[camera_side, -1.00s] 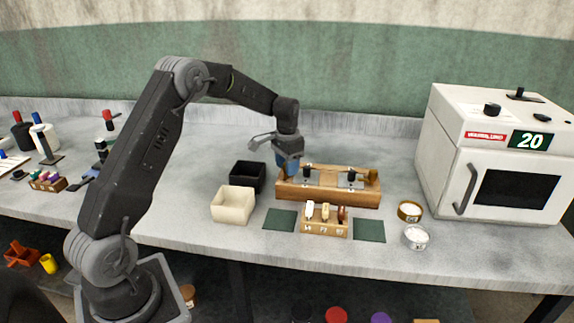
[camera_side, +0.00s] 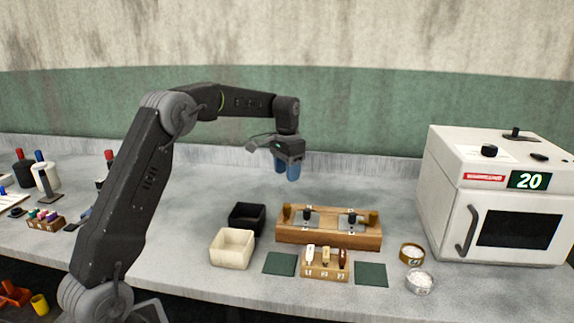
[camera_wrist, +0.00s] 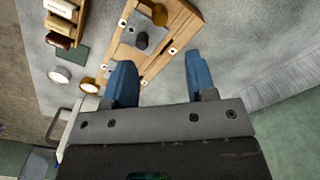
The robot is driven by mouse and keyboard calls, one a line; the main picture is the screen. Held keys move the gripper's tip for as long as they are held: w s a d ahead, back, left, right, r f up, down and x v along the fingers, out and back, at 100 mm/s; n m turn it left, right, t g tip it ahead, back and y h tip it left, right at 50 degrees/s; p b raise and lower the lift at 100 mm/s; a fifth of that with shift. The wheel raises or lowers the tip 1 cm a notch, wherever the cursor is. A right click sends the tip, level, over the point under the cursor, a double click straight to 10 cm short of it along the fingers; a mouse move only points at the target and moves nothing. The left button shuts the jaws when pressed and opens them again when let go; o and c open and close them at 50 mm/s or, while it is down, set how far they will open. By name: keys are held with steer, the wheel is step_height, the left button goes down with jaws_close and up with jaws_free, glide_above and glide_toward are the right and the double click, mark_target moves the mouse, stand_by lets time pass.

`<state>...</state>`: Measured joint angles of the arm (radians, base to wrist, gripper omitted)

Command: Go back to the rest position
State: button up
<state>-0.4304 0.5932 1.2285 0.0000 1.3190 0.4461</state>
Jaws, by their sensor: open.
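My gripper (camera_side: 287,168) is raised well above the table, over the back of the wooden rack in the side view. Its blue fingers point down and stand apart with nothing between them. In the wrist view my gripper (camera_wrist: 160,85) also shows spread and empty. The long wooden rack (camera_side: 330,238) stands on the table below it, holding a few dark and gold knobbed pieces. The rack (camera_wrist: 168,52) also shows in the wrist view, beneath the fingers.
A black box (camera_side: 246,218) and a cream box (camera_side: 232,248) stand left of the rack. A small labelled holder (camera_side: 325,265) sits in front, between green mats (camera_side: 281,264) (camera_side: 371,274). Round dishes (camera_side: 412,254) (camera_side: 419,281) lie right, before a white oven (camera_side: 495,200) showing 20.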

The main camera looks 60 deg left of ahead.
steer(key=shift+r, duration=0.95)
